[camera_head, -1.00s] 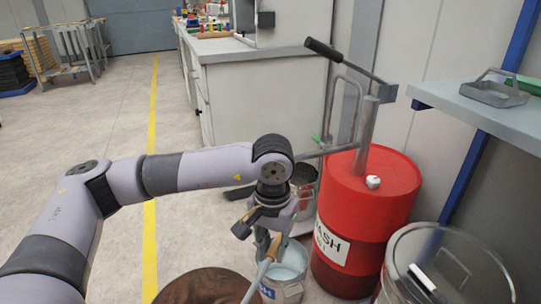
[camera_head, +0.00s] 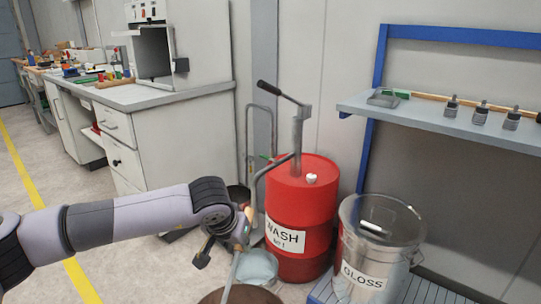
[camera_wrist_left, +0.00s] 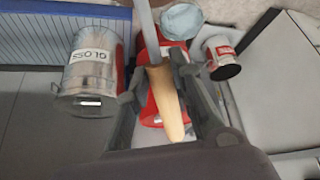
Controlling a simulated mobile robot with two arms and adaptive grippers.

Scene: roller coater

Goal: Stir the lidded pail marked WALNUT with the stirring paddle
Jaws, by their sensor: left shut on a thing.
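My left gripper (camera_head: 236,236) is shut on the stirring paddle. In the left wrist view the paddle's tan handle (camera_wrist_left: 167,100) lies between the fingers, and its grey shaft runs to the top edge. In the head view the shaft (camera_head: 232,272) slants down in front of a brown round top (camera_head: 240,296) cut by the lower edge; I cannot tell if they touch. No WALNUT label is readable. A metal lidded pail marked GLOSS (camera_head: 366,272) stands at the right; it also shows in the left wrist view (camera_wrist_left: 92,70). My right gripper is not in view.
A red WASH drum (camera_head: 300,215) with a hand pump stands behind the gripper. A shelf (camera_head: 440,122) with several small bottles hangs at the right. A cabinet (camera_head: 170,150) stands behind.

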